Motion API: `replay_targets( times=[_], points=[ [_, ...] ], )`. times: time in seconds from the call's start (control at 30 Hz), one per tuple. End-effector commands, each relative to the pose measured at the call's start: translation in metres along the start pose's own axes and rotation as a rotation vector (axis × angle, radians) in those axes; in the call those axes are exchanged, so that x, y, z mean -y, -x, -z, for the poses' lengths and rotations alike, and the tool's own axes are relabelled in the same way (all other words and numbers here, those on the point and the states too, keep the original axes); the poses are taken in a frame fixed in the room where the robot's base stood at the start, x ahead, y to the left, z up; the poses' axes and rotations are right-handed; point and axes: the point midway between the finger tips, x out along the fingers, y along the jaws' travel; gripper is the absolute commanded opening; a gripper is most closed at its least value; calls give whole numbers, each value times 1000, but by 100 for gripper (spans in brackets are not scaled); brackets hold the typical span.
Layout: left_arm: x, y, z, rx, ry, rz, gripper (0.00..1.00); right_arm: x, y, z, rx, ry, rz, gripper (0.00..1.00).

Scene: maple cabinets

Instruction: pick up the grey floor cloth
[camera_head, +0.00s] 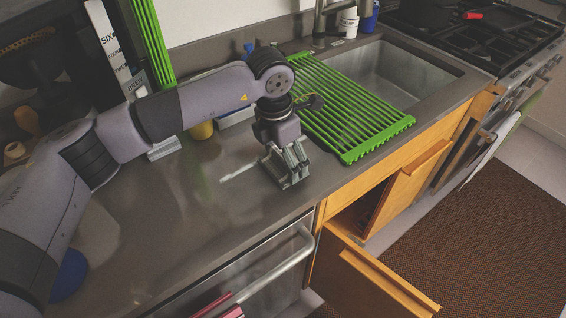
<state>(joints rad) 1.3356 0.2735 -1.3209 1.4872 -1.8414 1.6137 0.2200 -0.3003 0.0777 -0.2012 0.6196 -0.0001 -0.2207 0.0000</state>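I cannot make out a grey floor cloth for certain in the head view. My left gripper (288,174) points down, low over the dark grey countertop (200,220), left of the green drying rack. Its fingers look close together, but the view does not show whether they are open or shut, or whether anything is between them. A pale streak on the counter lies just left of the fingers; I cannot tell if it is a reflection or an object. My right gripper is not in view.
A green rack (350,115) lies partly over the steel sink (395,75). An orange cabinet door (375,280) stands open below the counter. A dishwasher handle (265,275) juts out at the front. A brown mat (490,240) covers the floor at right.

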Motion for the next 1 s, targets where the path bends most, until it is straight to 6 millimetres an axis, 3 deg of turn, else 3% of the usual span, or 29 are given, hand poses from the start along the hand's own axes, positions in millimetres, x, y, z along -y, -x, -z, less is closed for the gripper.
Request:
replay_targets(
  times=[0.17,0.57,0.77,1.0],
  points=[
    [0,0,0,0,0,0,53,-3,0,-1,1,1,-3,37],
    [-1,9,-2,2,1,-1,53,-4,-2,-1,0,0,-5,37],
    [-1,39,-6,5,0,-4,53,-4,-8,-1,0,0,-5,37],
    [-1,108,-14,5,0,-5,53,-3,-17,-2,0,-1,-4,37]
  ],
)
